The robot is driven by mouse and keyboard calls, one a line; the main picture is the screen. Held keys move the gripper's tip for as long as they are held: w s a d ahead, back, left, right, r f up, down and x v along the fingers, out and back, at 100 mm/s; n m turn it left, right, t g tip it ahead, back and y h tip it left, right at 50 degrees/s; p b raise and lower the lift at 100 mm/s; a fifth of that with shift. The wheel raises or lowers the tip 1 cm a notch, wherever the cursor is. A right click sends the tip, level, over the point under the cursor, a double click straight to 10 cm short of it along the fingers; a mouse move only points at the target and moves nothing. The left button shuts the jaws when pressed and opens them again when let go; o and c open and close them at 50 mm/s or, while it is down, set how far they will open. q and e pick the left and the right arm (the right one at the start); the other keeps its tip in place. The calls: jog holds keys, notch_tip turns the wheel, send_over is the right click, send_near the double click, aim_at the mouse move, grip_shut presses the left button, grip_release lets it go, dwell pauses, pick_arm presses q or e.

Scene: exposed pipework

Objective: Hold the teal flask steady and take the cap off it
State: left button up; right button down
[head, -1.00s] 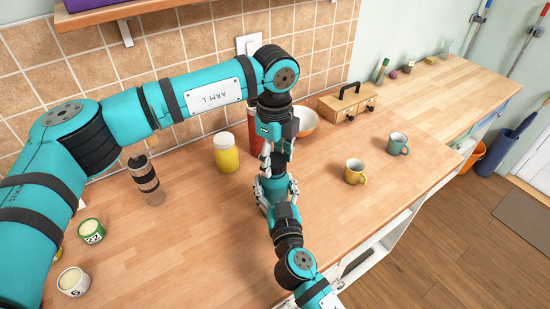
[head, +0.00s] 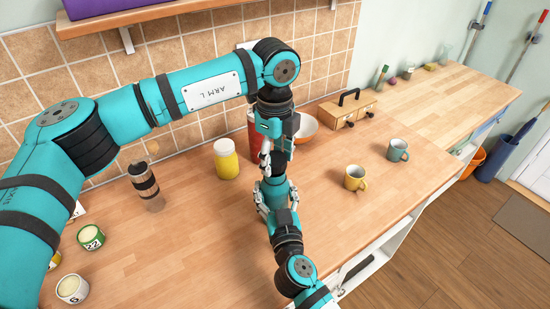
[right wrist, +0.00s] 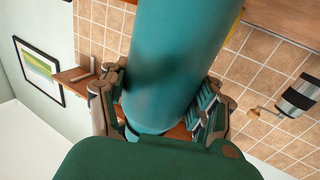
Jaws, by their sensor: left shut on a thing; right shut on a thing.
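The teal flask (head: 274,187) stands upright above the near part of the counter in the head view. My right gripper (head: 276,199) is shut around its body from the near side. In the right wrist view the flask (right wrist: 172,60) fills the middle, with fingers of my right gripper (right wrist: 160,105) on both sides. My left gripper (head: 277,156) is above the flask, pointing down and shut on the dark cap (head: 275,158). The cap is partly hidden by the fingers. I cannot tell whether it still touches the flask's neck.
A yellow jar (head: 227,161) and a red container (head: 254,133) stand behind the flask, with a bowl (head: 305,128) beyond. A yellow mug (head: 355,178) and a teal mug (head: 398,150) are to the right. A banded tumbler (head: 145,184) and tins stand left.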

aim_at(275, 159)
pick_arm(q)
notch_tip(275, 159, up, 3)
jog(key=shift+r, duration=0.2)
pick_arm(e)
jog(key=shift+c, duration=0.9)
grip_release()
